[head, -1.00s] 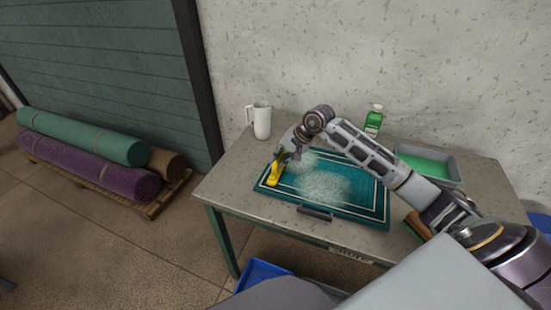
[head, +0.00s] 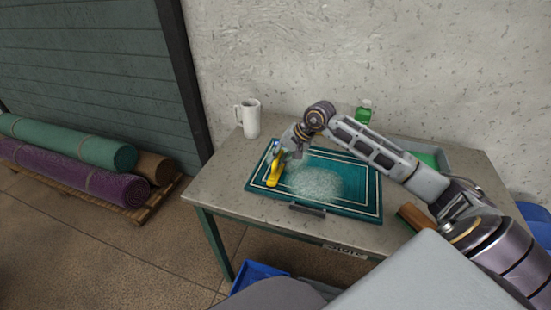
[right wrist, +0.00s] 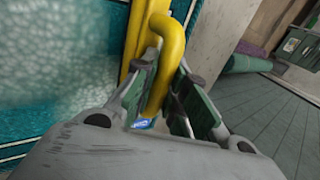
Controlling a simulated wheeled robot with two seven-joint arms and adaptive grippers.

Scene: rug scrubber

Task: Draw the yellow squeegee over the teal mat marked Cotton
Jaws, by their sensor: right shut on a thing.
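The teal mat (head: 355,205) lies on the table with pale border lines and a patch of whitish foam (head: 318,184) on its middle. The foam also shows in the right wrist view (right wrist: 65,50). The yellow squeegee (head: 273,178) is at the mat's left side, beside the foam. My right gripper (head: 279,156) is shut on the squeegee's handle. In the right wrist view the yellow handle (right wrist: 170,65) runs between the fingers of the right gripper (right wrist: 165,95). The Cotton marking cannot be read. My left gripper is not in view.
A white mug (head: 250,118) stands at the table's back left. A green bottle (head: 363,114) and a grey tray with green contents (head: 428,160) stand behind my arm. A brown-handled thing (head: 413,217) lies at the right. Rolled rugs (head: 75,178) lie on a floor pallet.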

